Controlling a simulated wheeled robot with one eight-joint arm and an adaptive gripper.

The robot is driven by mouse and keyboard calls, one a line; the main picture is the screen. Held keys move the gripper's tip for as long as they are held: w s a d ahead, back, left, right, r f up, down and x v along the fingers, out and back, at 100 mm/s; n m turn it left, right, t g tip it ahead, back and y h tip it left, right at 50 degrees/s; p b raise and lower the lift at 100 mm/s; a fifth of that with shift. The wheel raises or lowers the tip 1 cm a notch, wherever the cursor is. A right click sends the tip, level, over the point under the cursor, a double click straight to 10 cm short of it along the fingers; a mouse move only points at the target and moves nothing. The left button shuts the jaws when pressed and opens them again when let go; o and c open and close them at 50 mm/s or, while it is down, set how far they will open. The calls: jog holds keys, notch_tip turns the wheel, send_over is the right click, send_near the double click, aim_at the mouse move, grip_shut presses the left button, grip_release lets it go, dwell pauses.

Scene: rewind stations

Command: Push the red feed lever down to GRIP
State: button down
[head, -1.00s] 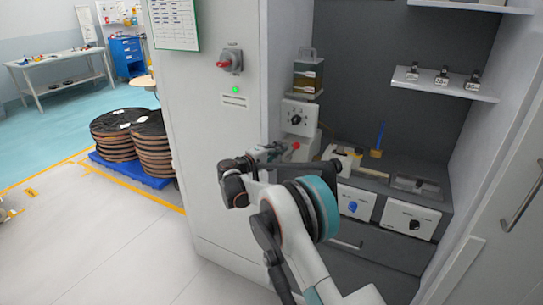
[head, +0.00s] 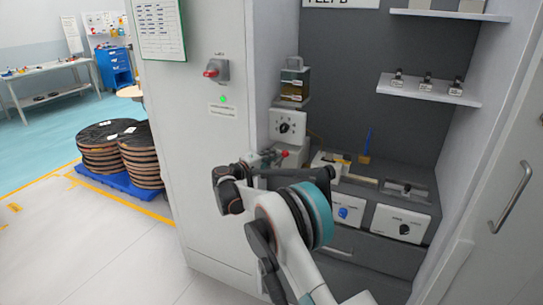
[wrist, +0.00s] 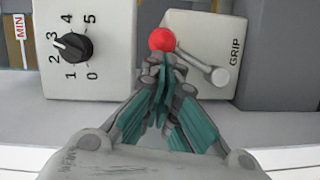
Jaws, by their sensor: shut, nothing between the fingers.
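The red feed lever shows in the wrist view as a red ball knob (wrist: 162,39) on a pale metal arm that runs to a round pivot (wrist: 220,77) on a light grey box (wrist: 205,35). The knob is up and left of the pivot in the picture. My gripper (wrist: 162,65) is shut and empty, its tips just below the knob in the picture; I cannot tell whether they touch. In the head view the red knob (head: 285,153) is small, and my arm hides most of the gripper.
A dial box (wrist: 75,47) numbered 0 to 5 stands left of the lever box, close to my fingers. In the head view, a bench with a blue knob panel (head: 346,211) and a black knob panel (head: 400,224) lies to the right. A cabinet wall (head: 205,150) stands left.

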aim_at(282, 159)
jog(key=shift+s+d+m, duration=0.2)
jog(key=shift+d+m, duration=0.2)
jog(key=shift+m, duration=0.1)
jog(key=d+m, duration=0.1)
jog(key=d+m+y+p, duration=0.1)
jog(key=s+d+m, duration=0.1)
jog(key=m, duration=0.1)
jog(key=shift+f+g+y, duration=0.3)
jog(key=shift+f+y, duration=0.05)
jog(key=shift+y, duration=0.05)
jog(key=shift+s+d+f+m+y, duration=0.35)
jog(key=shift+d+f+m, duration=0.4)
jog(key=shift+m, duration=0.25)
jog(key=shift+s+d+f+m+y, duration=0.2)
jog(key=shift+d+f+m+y, duration=0.25)
jog(key=shift+d+f+m, duration=0.45)
jog(key=shift+a, duration=0.2)
